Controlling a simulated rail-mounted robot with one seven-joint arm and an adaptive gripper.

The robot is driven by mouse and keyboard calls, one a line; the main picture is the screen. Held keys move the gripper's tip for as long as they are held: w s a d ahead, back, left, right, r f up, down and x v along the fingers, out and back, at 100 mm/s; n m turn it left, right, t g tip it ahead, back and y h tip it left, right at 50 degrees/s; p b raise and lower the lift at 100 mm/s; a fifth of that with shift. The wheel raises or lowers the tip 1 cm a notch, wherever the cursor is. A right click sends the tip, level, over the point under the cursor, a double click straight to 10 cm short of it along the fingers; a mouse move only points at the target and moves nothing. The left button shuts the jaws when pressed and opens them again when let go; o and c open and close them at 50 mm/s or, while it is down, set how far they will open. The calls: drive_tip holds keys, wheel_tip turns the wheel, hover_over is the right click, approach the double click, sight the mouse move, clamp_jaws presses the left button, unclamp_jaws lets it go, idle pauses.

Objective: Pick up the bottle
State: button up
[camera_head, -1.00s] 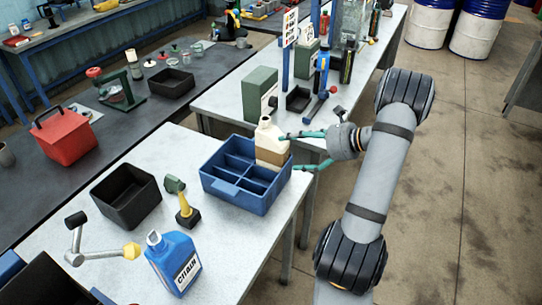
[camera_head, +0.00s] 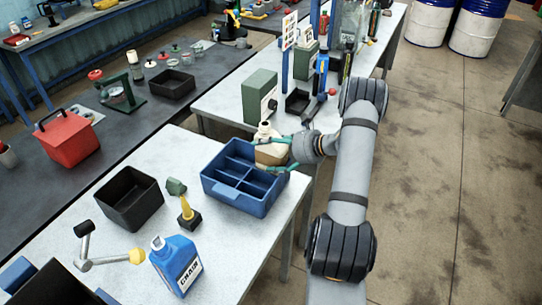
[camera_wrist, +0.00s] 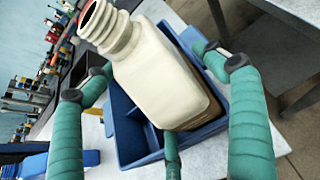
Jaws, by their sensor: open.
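The cream bottle (camera_head: 268,150) with a brown lower part stands at the far right corner of the blue divided crate (camera_head: 225,192). In the wrist view the bottle (camera_wrist: 160,75) fills the middle, its open threaded neck at upper left. My gripper (camera_head: 262,156) is open, with its green fingers spread around the bottle. In the wrist view one finger lies on each side and a third shows low in the middle. A gap shows between the bottle and the right finger; contact at the other fingers cannot be told. The fingers partly hide the bottle in the head view.
A green box (camera_head: 259,96) stands on the bench behind. Open floor lies to the right.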

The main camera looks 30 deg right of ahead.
drive_tip(key=shift+d, duration=0.1)
drive_tip(key=shift+c, duration=0.2)
drive_tip(key=c, duration=1.2)
